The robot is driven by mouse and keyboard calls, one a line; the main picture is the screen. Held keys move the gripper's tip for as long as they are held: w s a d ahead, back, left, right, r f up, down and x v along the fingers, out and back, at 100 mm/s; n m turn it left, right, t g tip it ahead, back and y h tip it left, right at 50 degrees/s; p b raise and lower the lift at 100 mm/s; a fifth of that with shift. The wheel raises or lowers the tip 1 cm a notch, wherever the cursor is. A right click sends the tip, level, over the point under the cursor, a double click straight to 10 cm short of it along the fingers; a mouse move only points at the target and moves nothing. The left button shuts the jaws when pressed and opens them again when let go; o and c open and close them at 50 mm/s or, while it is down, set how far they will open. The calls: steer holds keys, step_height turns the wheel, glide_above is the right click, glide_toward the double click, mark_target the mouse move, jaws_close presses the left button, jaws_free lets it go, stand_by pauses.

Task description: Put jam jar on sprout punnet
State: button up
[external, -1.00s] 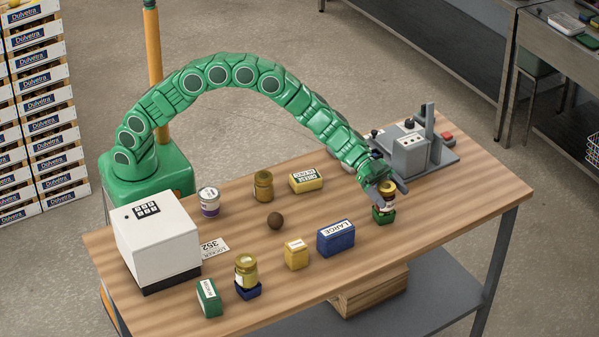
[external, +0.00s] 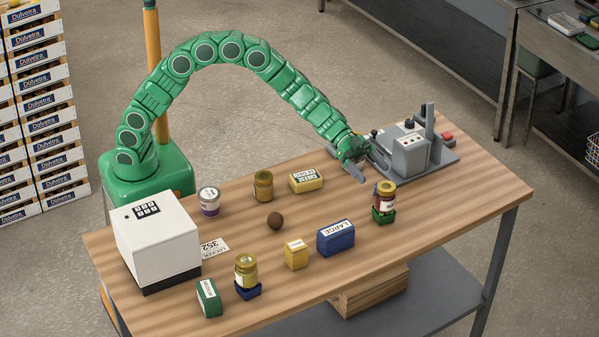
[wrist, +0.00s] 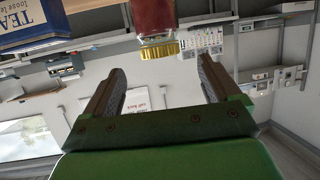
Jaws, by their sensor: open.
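In the external view, a jar with dark red contents and a gold lid, which looks like the jam jar (external: 385,192), stands upright on a small green punnet (external: 383,216) at the right of the table. The punnet looks like the sprout punnet; its label is not readable. My gripper (external: 362,173) is open and empty, up and left of the jar and apart from it. In the wrist view, the jar (wrist: 153,20) shows upside down with its gold lid beyond the open fingers of my gripper (wrist: 160,85).
A grey device (external: 408,150) stands close behind my gripper.

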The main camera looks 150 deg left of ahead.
steer(key=shift+v, duration=1.1)
steer(key=shift+f, duration=0.1)
